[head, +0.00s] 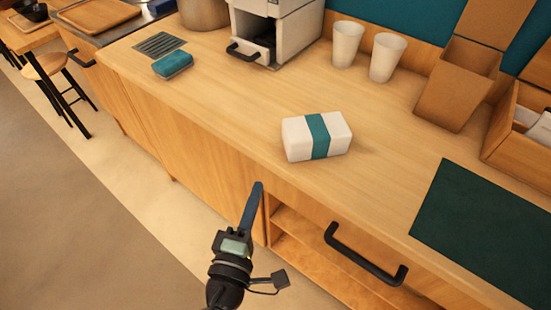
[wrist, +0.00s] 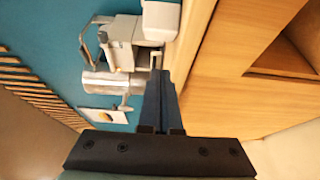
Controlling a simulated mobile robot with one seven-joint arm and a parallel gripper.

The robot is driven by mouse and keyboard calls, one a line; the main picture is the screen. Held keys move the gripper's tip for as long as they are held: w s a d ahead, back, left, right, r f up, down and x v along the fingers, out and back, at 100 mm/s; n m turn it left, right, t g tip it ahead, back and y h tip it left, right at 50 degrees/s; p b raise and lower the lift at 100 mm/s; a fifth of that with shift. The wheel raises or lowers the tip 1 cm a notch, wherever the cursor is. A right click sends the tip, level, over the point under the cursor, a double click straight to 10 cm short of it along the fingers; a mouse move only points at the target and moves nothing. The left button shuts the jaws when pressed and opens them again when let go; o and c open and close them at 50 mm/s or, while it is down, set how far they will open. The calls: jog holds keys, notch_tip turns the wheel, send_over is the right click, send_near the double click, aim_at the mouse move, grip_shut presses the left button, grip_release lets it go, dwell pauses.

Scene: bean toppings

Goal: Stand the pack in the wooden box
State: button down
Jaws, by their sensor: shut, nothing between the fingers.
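A white pack with a teal band (head: 334,131) lies flat on the wooden counter, near its front edge. A tall brown wooden-looking box (head: 452,90) stands at the back right of the counter; its inside is mostly hidden. A second, wider wooden box (head: 509,140) at the right edge holds white items and is partly cut off. My gripper (head: 257,187) is shut and empty, in front of the counter's front face, below and left of the pack and apart from it. In the wrist view the closed fingers (wrist: 157,85) show with nothing between them.
Two pale cups (head: 346,44) (head: 387,57) and a white machine (head: 275,30) stand at the back. A teal block (head: 172,64) lies by a drain grate (head: 159,44). A dark green mat (head: 480,225) covers the right front. A black handle (head: 362,258) juts from the counter front.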

aim_at(300, 154)
jog(key=w+d, duration=0.1)
jog(key=w, duration=0.1)
jog(key=w+d+p, duration=0.1)
jog(key=w, duration=0.2)
jog(key=w+d, duration=0.1)
jog(key=w, duration=0.1)
jog(key=shift+w+d, duration=0.35)
jog(key=shift+d, duration=0.05)
jog(key=shift+w+d, duration=0.25)
jog(key=shift+d, duration=0.1)
jog(key=w+d, duration=0.2)
jog(key=d, duration=0.1)
jog(key=w+d, duration=0.1)
jog(key=shift+d, duration=0.2)
jog(key=shift+s+a+f, duration=0.1)
jog(key=shift+a, duration=0.05)
